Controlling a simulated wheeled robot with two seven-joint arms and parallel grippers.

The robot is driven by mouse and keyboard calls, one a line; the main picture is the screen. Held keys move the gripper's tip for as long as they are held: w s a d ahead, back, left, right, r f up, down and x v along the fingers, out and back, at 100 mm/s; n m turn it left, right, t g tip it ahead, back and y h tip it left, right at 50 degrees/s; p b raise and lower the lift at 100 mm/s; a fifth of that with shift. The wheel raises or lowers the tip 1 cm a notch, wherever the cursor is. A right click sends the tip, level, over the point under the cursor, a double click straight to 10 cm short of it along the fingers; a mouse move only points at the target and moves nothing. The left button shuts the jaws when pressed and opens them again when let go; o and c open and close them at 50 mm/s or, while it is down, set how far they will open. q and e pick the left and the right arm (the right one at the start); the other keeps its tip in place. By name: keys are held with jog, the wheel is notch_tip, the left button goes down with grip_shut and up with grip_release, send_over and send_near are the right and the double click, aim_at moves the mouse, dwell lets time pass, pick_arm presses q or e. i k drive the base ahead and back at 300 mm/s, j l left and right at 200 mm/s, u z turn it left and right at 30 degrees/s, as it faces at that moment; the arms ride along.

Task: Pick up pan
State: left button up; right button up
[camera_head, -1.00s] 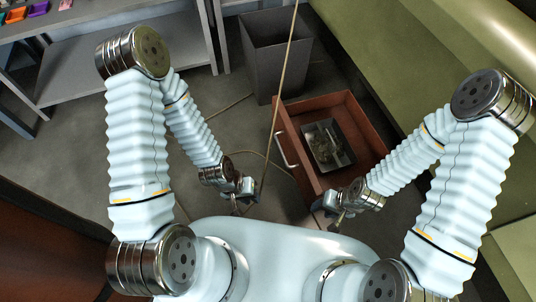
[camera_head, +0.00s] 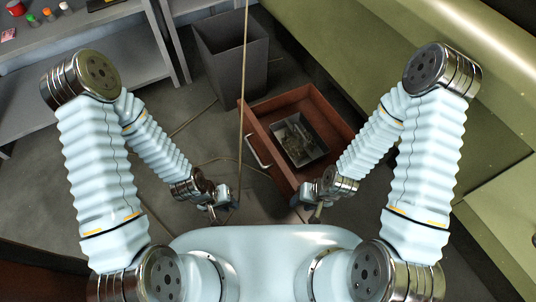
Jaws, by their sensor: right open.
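A dark grey rectangular pan (camera_head: 319,147) lies inside the open red-brown drawer (camera_head: 333,114). Something small and greyish-brown lies in the pan, too unclear to name. My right gripper (camera_head: 306,212) is open, at the drawer's near edge, below the pan in the picture and apart from it. My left gripper (camera_head: 225,214) is left of the drawer, away from the pan. Its fingers are too small to show whether they are open or shut. The pan's near right part is close to my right forearm in the picture.
A dark grey bin (camera_head: 233,66) stands behind the drawer. A grey shelf unit (camera_head: 120,58) with small coloured items is at upper left. An olive-green surface (camera_head: 345,50) runs along the right. A thin upright cord (camera_head: 242,70) passes left of the drawer. Grey floor shows between.

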aim_at(299, 138)
jog(key=z, duration=0.45)
jog(key=i+j+z, duration=0.1)
jog(key=z, duration=0.4)
jog(key=j+z, duration=0.15)
jog(key=z, duration=0.3)
jog(key=j+z, duration=0.1)
jog(key=z, duration=0.4)
jog(key=j, duration=0.55)
jog(key=i+z, duration=0.05)
